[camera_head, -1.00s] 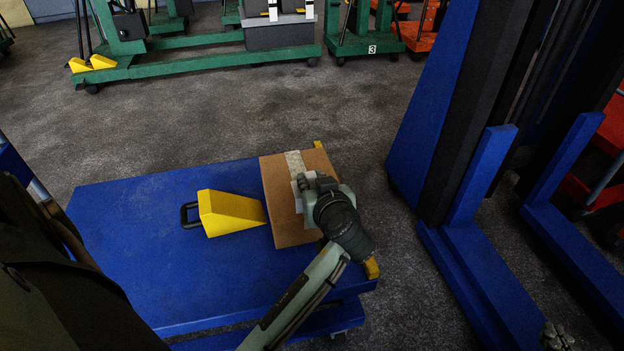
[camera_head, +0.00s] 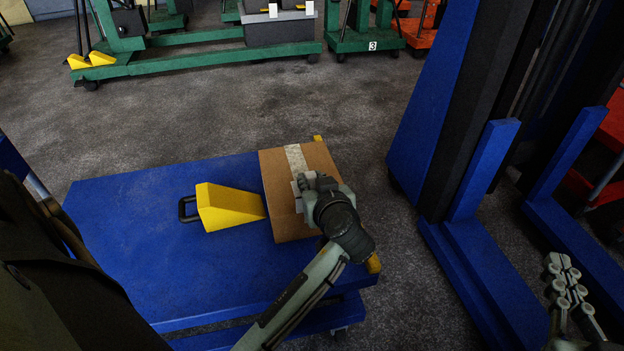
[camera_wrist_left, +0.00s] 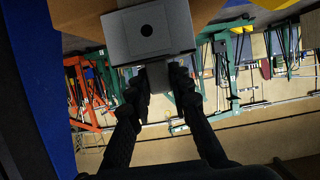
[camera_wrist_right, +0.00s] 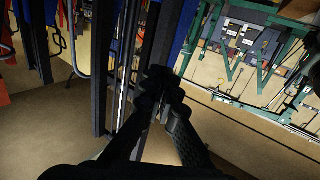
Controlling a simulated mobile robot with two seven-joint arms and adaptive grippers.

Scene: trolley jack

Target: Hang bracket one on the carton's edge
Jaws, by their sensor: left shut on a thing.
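The carton (camera_head: 283,222) is a brown box with a pale tape strip, standing on the right part of a blue trolley deck. My left gripper (camera_head: 303,184) is over the carton's top. In the head view my arm mostly hides the bracket (camera_head: 298,203). My right gripper (camera_head: 572,275) is empty at the lower right, its fingertips together in its wrist view (camera_wrist_right: 163,90).
A yellow wedge (camera_head: 228,207) with a black handle lies left of the carton on the blue deck (camera_head: 130,225). A blue lift mast (camera_head: 425,110) stands to the right, near my right gripper. Green trolleys (camera_head: 200,61) stand at the back, with open floor between.

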